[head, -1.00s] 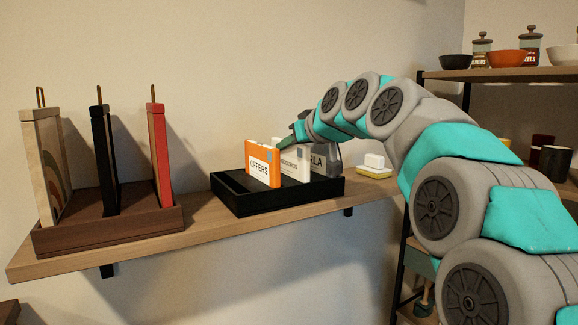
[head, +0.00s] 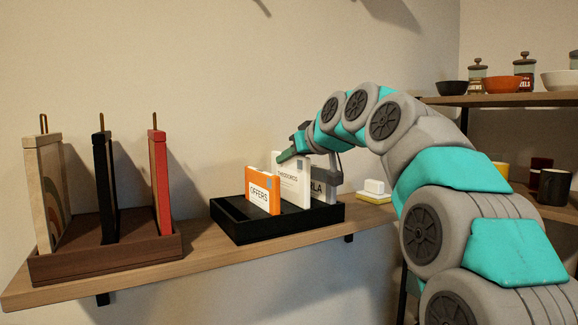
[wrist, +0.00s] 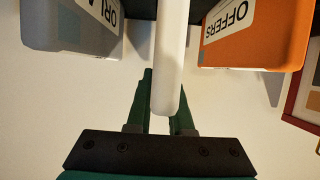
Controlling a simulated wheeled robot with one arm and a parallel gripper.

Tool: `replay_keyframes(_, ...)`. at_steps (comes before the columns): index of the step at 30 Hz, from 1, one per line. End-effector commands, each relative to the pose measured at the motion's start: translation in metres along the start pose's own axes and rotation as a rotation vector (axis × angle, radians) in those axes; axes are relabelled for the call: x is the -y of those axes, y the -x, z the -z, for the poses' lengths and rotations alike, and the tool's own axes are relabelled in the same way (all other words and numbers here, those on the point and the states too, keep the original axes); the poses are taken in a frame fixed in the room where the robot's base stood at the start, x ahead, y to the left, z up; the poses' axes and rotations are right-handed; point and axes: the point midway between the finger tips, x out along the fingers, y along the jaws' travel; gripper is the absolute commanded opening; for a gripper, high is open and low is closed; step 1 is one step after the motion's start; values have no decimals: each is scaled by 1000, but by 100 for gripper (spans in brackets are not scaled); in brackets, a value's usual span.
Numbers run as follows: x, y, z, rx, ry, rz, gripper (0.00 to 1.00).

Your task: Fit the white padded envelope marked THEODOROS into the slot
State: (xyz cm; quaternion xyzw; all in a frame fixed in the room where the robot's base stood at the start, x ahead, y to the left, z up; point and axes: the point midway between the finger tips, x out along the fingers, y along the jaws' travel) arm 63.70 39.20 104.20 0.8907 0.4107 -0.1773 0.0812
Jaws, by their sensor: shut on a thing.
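The white padded envelope marked THEODOROS (head: 290,190) stands close to upright above the black slotted tray (head: 275,232), between two other upright pieces. Its top rises above the orange one. In the wrist view the envelope (wrist: 170,55) shows edge-on as a white strip. My gripper (head: 295,152) is shut on its upper edge; in the wrist view the green fingers (wrist: 160,110) close on both sides of it. The envelope's lower edge is hidden behind the orange envelope and tray rim, so I cannot tell how deep it sits.
An orange envelope marked OFFERS (head: 262,190) stands to the left and a grey one (head: 323,186) to the right, both close. A yellow-and-white dish (head: 373,192) lies right of the tray. A brown rack (head: 110,258) with several upright panels stands at left.

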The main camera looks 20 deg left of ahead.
Motion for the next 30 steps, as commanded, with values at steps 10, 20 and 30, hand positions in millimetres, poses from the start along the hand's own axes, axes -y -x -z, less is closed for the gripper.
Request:
replay_keyframes(10,0,10,27,-2,2,-1,0)
replay_keyframes(20,0,21,54,-1,1,-1,0)
replay_keyframes(30,0,26,64,-2,1,-1,0)
